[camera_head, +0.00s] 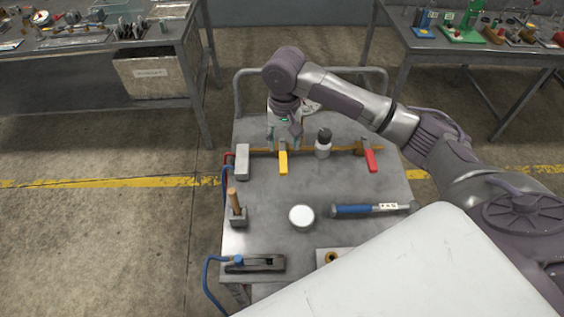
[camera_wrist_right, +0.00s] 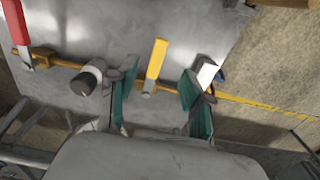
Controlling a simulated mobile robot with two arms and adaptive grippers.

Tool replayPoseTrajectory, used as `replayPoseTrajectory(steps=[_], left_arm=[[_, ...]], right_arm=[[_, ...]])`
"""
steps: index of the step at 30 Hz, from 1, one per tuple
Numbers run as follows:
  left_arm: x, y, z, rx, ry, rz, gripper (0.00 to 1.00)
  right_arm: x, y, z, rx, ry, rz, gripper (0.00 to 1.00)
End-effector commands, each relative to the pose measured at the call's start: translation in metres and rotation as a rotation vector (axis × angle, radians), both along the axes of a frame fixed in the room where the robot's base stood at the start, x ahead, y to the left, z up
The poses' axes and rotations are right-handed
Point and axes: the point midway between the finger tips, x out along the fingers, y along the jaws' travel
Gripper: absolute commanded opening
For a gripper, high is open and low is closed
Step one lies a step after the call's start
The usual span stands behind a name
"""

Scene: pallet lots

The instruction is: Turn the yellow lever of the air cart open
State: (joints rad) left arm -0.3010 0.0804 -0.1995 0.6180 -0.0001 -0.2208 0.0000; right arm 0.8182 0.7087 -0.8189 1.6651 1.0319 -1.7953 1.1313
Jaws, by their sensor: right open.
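The yellow lever (camera_head: 283,162) sits on a brass pipe that runs across the grey air cart (camera_head: 262,205). It points toward the cart's near side in the head view. My right gripper (camera_head: 284,143) is just beyond the lever, over the pipe. In the right wrist view the open green-padded fingers (camera_wrist_right: 155,100) stand on either side of the yellow lever (camera_wrist_right: 156,60), with gaps on both sides. I cannot tell whether either finger touches anything. My left gripper is not in view.
A red lever (camera_head: 370,160) and a black-and-white fitting (camera_head: 323,144) are to the right on the pipe. A grey block (camera_head: 242,161) is at its left.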

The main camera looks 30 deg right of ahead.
Motion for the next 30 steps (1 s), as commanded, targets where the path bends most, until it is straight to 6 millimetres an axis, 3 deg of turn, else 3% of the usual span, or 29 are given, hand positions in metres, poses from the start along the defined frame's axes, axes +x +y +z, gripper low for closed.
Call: replayPoseTrajectory(steps=[3, 7, 15, 21, 28, 30], left_arm=[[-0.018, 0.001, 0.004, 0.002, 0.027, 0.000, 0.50], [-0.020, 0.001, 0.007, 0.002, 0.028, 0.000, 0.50], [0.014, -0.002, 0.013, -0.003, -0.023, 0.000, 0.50], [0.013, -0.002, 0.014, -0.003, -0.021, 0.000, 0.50], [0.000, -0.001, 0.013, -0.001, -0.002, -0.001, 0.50], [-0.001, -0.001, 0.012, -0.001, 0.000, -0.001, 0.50]], right_arm=[[-0.001, 0.000, -0.026, -0.001, 0.005, 0.000, 0.50], [-0.001, 0.000, -0.054, 0.000, 0.004, 0.000, 0.50], [0.000, 0.000, -0.097, 0.000, 0.001, 0.001, 0.50], [0.000, 0.000, -0.108, 0.000, -0.001, 0.002, 0.50], [0.000, 0.000, -0.109, 0.000, -0.001, 0.002, 0.50], [0.000, 0.000, -0.109, 0.000, -0.001, 0.002, 0.42]])
